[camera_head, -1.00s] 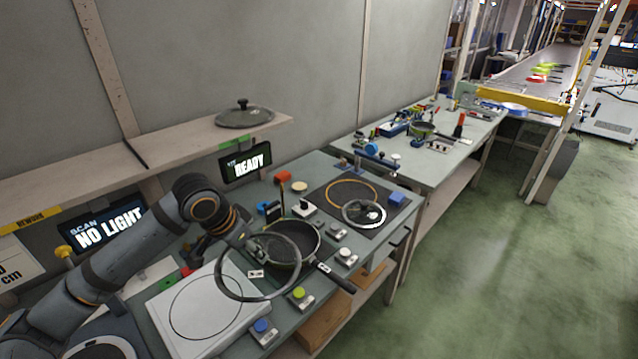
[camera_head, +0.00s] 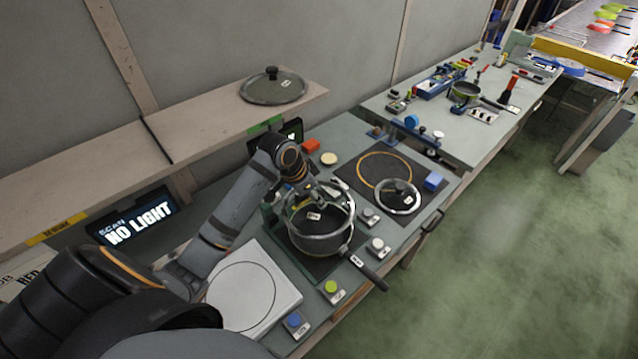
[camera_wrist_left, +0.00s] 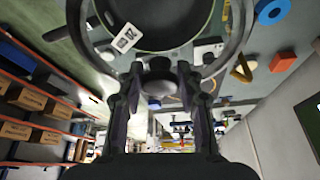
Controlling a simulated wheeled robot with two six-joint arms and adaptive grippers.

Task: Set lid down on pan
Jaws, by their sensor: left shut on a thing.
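My left gripper (camera_head: 310,192) is shut on the knob (camera_wrist_left: 158,84) of a glass lid with a steel rim (camera_head: 352,212). It holds the lid over the dark pan (camera_head: 322,250), whose handle (camera_head: 368,274) points to the lower right. In the left wrist view the lid's rim (camera_wrist_left: 243,40) circles wider than the pan (camera_wrist_left: 175,22) seen through it. The lid looks a little above the pan; exact contact is hard to tell. My right gripper is not in view.
A second glass lid (camera_head: 398,197) lies on the dark mat (camera_head: 350,172) to the right. Another lid (camera_head: 273,87) sits on the shelf (camera_head: 200,130). Buttons (camera_head: 333,290) line the table's front. A white plate with a circle (camera_head: 262,310) lies left of the pan.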

